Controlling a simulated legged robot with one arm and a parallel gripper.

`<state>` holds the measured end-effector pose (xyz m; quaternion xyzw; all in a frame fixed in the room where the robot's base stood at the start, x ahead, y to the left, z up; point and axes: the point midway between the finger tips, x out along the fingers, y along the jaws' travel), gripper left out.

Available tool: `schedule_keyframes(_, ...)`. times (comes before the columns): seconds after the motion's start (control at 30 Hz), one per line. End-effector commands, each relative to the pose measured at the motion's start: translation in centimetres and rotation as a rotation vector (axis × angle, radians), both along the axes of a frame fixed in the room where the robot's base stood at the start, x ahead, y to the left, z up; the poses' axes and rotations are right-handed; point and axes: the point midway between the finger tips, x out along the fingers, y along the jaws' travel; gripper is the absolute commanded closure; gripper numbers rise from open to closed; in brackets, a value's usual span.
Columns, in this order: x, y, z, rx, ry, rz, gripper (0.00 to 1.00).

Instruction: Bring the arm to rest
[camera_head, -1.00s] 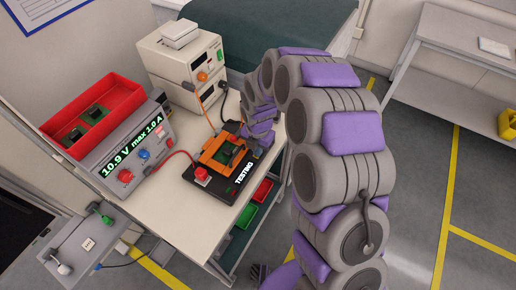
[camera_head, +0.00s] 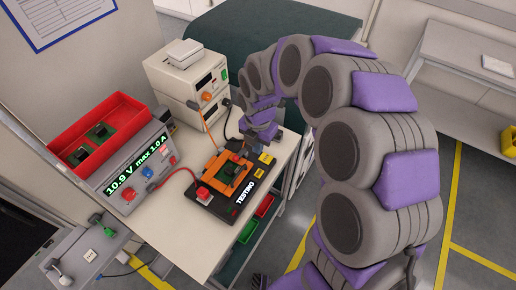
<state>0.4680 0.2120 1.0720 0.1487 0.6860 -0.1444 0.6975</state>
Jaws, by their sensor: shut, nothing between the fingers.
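My arm, grey with purple pads, rises from the lower right and arches over the right side of the bench. My gripper (camera_head: 247,143) is at its far end, close to the back edge of the black test fixture. It looks shut and holds nothing; the fingertips are small and partly blurred, and I cannot tell whether they touch the fixture. The test fixture (camera_head: 212,208) lies on the bench with an orange frame (camera_head: 212,177), a green board (camera_head: 231,177) in it, a red button and a "TESTING" display.
The bench (camera_head: 170,232) carries a power supply (camera_head: 128,178) reading 10.9 V, a red tray (camera_head: 75,123) with circuit boards, and stacked beige instruments (camera_head: 180,75). Orange and red cables run to the fixture. Green (camera_head: 249,231) and red bins (camera_head: 264,206) sit below. Floor is free at right.

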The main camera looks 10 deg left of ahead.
Motion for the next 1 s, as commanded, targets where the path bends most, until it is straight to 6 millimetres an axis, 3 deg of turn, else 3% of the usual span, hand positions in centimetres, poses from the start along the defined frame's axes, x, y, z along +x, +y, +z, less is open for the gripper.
schedule_keyframes(0.73,-0.1,-0.2,0.3,0.002,-0.002,-0.024,1.00)
schedule_keyframes(0.87,-1.3,-2.1,2.0,0.006,0.006,-0.176,1.00)
schedule_keyframes(1.0,-4.3,-5.7,4.7,0.003,0.022,-0.493,1.00)
